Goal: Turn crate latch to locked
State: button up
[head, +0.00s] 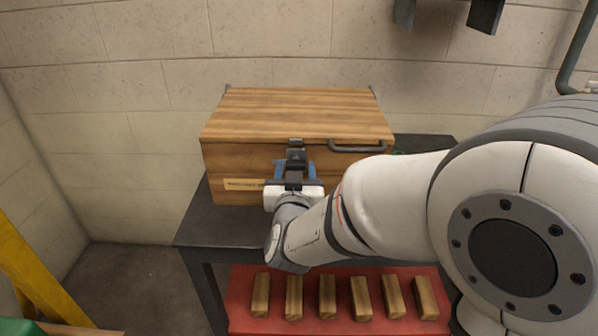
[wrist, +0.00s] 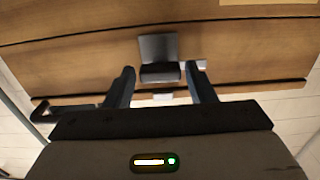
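The wooden crate (head: 237,162) stands on a dark table against the wall with its lid (head: 295,112) down. The grey metal latch (wrist: 158,47) is on the crate's front face in the wrist view; in the head view my gripper largely covers it. My gripper (head: 295,172) is in front of the crate. In the wrist view my gripper (wrist: 160,72) has its two fingers apart, one on each side of the latch's dark end. I cannot tell whether either finger touches it.
A dark bar handle (head: 357,148) is on the crate front, right of the latch. A pale label (head: 244,184) is at lower left. The dark table (head: 215,230) has some bare top at left. Below, a red surface (head: 240,290) holds several wooden blocks (head: 327,296). A yellow post (head: 40,270) stands left.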

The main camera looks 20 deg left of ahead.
jog(key=c, duration=0.6)
jog(key=shift+d, duration=0.3)
jog(key=shift+c, duration=0.3)
jog(key=shift+a, duration=0.2)
jog(key=m+b, duration=1.8)
jog(key=shift+r, duration=0.1)
jog(key=o, duration=1)
jog(key=shift+c, duration=0.2)
jog(key=shift+a, duration=0.1)
